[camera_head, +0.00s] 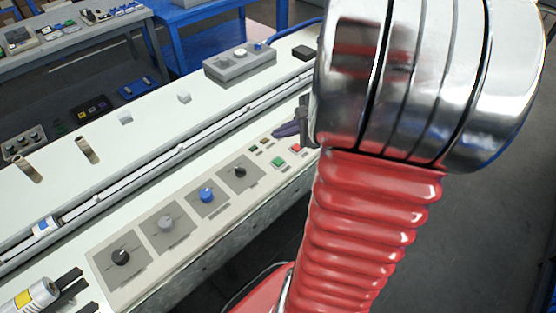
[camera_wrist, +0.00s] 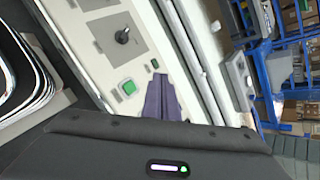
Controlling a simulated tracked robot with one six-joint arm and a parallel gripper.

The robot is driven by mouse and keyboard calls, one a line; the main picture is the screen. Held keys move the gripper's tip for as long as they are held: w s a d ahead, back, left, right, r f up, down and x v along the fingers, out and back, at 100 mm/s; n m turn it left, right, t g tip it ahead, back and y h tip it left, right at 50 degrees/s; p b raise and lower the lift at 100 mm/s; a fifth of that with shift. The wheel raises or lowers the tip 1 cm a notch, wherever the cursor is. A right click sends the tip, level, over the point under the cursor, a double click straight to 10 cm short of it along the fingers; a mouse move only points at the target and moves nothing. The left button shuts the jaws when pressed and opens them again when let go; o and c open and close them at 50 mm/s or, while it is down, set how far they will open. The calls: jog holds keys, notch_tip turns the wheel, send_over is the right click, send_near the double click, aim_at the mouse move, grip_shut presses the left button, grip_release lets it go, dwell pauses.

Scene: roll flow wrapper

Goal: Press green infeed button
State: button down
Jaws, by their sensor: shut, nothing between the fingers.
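The green button (camera_head: 278,161) sits on a pale plate on the machine's front panel in the head view, with a red button (camera_head: 295,148) just right of it. In the wrist view the green button (camera_wrist: 128,87) lies just left of my fingers. My gripper (camera_wrist: 156,66) is shut and empty, its dark purple-grey fingers pointing at the panel. In the head view my gripper (camera_head: 280,131) shows partly beside the buttons, the rest hidden behind my arm. I cannot tell how far the fingertips are from the panel. The red button is not visible in the wrist view.
A black knob (camera_head: 240,172), a blue knob (camera_head: 207,195) and other knobs line the panel. A rail (camera_head: 150,167) runs behind them. A grey control box (camera_head: 240,62) stands at the back. Blue shelving (camera_wrist: 265,70) shows at right in the wrist view.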

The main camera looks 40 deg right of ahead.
aim_at(282, 163)
jog(key=shift+f, duration=4.2)
